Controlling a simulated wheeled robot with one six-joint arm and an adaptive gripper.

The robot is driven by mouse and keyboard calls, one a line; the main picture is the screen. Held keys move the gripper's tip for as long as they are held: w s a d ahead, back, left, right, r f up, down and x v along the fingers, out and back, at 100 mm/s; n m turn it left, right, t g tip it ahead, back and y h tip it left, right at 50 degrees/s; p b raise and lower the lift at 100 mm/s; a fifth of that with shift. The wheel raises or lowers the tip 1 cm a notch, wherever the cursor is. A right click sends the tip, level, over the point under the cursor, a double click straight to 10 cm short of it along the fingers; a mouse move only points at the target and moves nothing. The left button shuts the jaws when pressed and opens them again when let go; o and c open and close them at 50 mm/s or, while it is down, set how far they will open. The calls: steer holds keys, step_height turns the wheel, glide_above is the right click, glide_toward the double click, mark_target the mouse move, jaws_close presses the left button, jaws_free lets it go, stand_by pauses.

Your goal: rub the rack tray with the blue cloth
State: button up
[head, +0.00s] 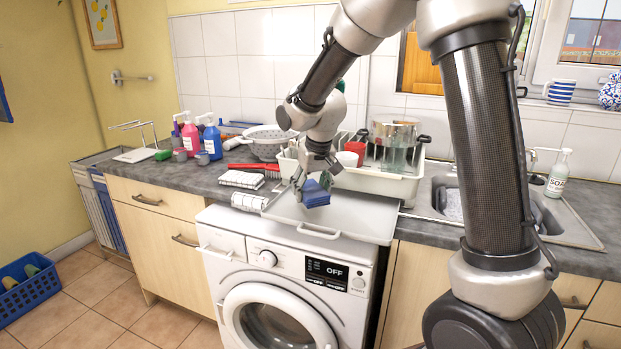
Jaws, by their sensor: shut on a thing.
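The blue cloth (317,194) is bunched in my gripper (308,184), which is shut on it and points down. The rack tray (355,222) is a flat light-grey board with a front handle, lying on top of the washing machine in front of the dish rack. The cloth is over the left-middle part of the tray. I cannot tell whether it touches the surface. My gripper and the cloth hide part of the tray behind them.
A white dish rack (388,183) with a pot (392,132) and dishes stands behind the tray. Folded striped towels (241,180) and a red brush (254,167) lie to the left. Soap bottles (211,138) and a colander (265,142) stand behind. The sink (560,215) is at the right.

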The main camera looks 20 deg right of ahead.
steer(key=shift+r, duration=1.6)
steer(key=shift+s, duration=0.1)
